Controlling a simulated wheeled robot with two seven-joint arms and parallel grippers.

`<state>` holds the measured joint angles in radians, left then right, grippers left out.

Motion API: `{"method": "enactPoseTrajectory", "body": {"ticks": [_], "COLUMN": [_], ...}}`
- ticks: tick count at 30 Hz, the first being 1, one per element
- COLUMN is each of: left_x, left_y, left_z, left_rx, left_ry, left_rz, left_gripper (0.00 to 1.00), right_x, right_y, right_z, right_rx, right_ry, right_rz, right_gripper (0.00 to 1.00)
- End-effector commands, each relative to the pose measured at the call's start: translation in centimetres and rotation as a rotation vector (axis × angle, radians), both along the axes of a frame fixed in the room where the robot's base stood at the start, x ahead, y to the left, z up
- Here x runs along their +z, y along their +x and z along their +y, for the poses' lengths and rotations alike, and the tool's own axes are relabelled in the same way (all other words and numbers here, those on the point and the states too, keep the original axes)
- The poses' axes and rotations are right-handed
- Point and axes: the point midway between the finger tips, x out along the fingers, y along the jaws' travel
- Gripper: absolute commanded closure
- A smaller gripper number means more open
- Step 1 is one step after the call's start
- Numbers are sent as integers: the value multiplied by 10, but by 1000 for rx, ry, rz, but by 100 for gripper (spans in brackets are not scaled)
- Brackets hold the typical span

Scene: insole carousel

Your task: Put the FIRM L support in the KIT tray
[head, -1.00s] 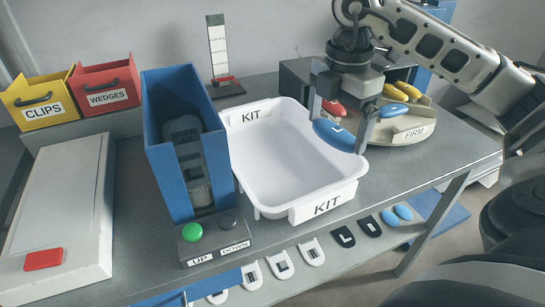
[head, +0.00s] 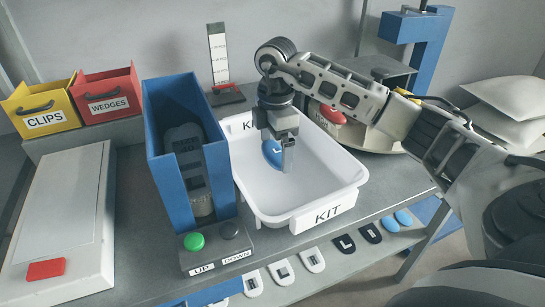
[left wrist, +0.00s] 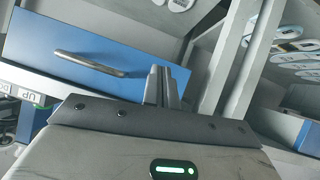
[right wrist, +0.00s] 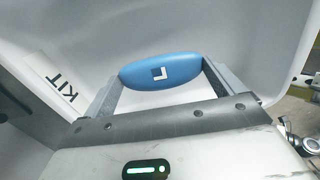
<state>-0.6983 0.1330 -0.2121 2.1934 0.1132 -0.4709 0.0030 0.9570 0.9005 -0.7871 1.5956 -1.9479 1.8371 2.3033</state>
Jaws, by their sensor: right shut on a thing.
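A blue support marked L (head: 271,153) is held by my right gripper (head: 279,158), inside the outline of the white KIT tray (head: 320,172). In the right wrist view the blue support (right wrist: 160,73) spans between the two fingers, with its L mark facing the camera and the white tray (right wrist: 235,40) behind it. I cannot tell whether the support touches the tray floor. My left gripper (left wrist: 163,84) shows only in the left wrist view, its fingers together and empty, in front of a blue drawer (left wrist: 85,60).
The carousel (head: 365,138) behind the tray is partly hidden by my right arm; a red support (head: 332,114) shows there. A blue tower (head: 186,150) with UP and DOWN buttons stands left of the tray. Yellow CLIPS (head: 40,106) and red WEDGES (head: 107,95) bins stand back left.

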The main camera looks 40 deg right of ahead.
Motion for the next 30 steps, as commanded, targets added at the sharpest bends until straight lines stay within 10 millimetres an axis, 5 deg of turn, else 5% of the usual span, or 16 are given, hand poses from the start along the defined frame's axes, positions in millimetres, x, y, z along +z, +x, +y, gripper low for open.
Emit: {"method": "enactPoseTrajectory", "body": {"ticks": [10,21,22,30], "left_x": [3,1,2,3], "left_y": [1,1,1,1], "left_z": [0,0,0,0], "left_rx": [1,1,0,0], "left_ry": [-1,-1,-1,-1], "left_rz": [-5,-6,-6,-6], "left_gripper": [100,100,100,100], "right_x": [-39,-44,-43,-40], "right_y": [7,7,7,7], "right_z": [3,3,3,3], "right_rx": [1,2,2,2], "right_ry": [0,0,0,0], "right_rz": [2,1,0,0], "right_gripper": [28,28,0,0]}}
